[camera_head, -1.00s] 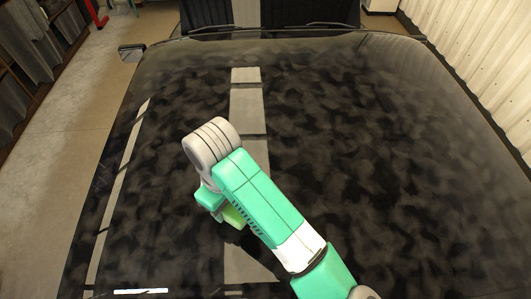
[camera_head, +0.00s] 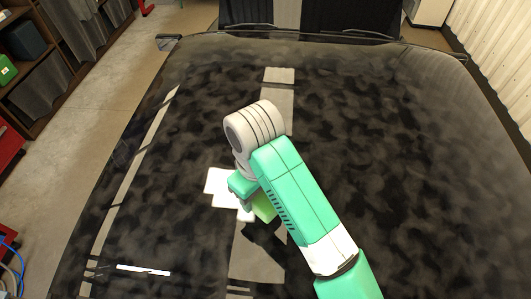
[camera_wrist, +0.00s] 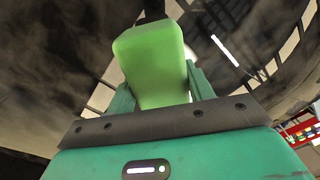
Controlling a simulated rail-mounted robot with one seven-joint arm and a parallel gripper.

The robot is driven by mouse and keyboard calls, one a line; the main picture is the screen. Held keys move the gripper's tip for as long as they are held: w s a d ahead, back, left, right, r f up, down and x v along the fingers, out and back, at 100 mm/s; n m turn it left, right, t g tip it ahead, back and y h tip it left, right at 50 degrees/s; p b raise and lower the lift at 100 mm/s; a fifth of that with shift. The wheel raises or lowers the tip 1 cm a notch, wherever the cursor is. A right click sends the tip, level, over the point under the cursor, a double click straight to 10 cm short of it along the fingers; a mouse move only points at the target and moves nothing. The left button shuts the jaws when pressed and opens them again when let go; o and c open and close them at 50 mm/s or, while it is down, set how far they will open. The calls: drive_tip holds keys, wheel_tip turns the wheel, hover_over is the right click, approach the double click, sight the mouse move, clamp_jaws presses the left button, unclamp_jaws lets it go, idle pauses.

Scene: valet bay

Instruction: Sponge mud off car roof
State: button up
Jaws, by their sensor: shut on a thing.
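The car roof (camera_head: 390,150) fills most of the head view, dark and glossy, with brownish mottled mud over nearly all of it. My gripper (camera_wrist: 160,88) is shut on a light green sponge (camera_wrist: 153,52), which sticks out beyond the fingers. In the head view the sponge (camera_head: 264,207) shows partly below my wrist, over the left-middle of the roof. I cannot tell whether it touches the surface. A bright white patch with stepped edges (camera_head: 219,181) lies on the roof just left of my gripper, clear of mottling; part of it is hidden by the wrist.
Shelves (camera_head: 50,60) stand left of the car across open floor (camera_head: 120,100). A corrugated pale wall (camera_head: 498,60) runs along the right. A side mirror (camera_head: 170,42) sticks out at the far left corner. Pale light strips reflect in the roof.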

drive_tip(key=shift+r, duration=2.55)
